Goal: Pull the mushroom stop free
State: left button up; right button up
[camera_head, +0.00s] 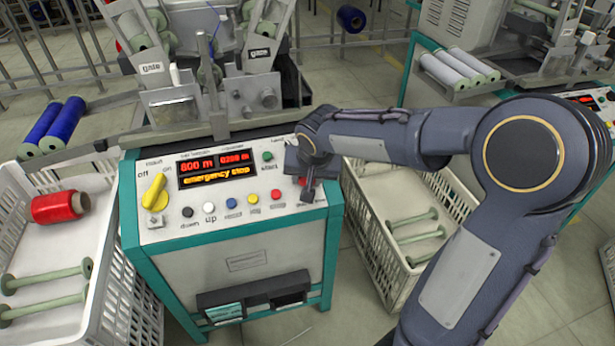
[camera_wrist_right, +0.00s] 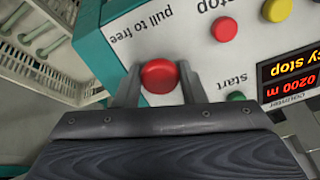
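The mushroom stop (camera_wrist_right: 159,76) is a round red knob on the pale control panel, beside the printed words "pull to free". My right gripper (camera_wrist_right: 160,82) has one finger on each side of the knob, and both fingers appear to touch its rim. In the head view my right gripper (camera_head: 307,186) is at the right end of the panel (camera_head: 225,228) and hides most of the knob. The panel's display (camera_head: 217,169) reads "emergency stop" in yellow under red numbers. My left gripper is not in view.
A green start button (camera_head: 267,156), a yellow rotary switch (camera_head: 154,191) and a row of small coloured buttons sit on the panel. White crates with bobbins stand left (camera_head: 122,270) and right (camera_head: 362,215) of the machine. Winding parts rise behind the panel.

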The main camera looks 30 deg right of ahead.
jog(key=c, duration=0.4)
jog(key=shift+s+r, duration=0.1)
jog(key=shift+r, duration=0.2)
jog(key=o, duration=1.2)
jog(key=p+v, duration=0.5)
jog(key=v, duration=0.3)
jog(key=shift+s, duration=0.1)
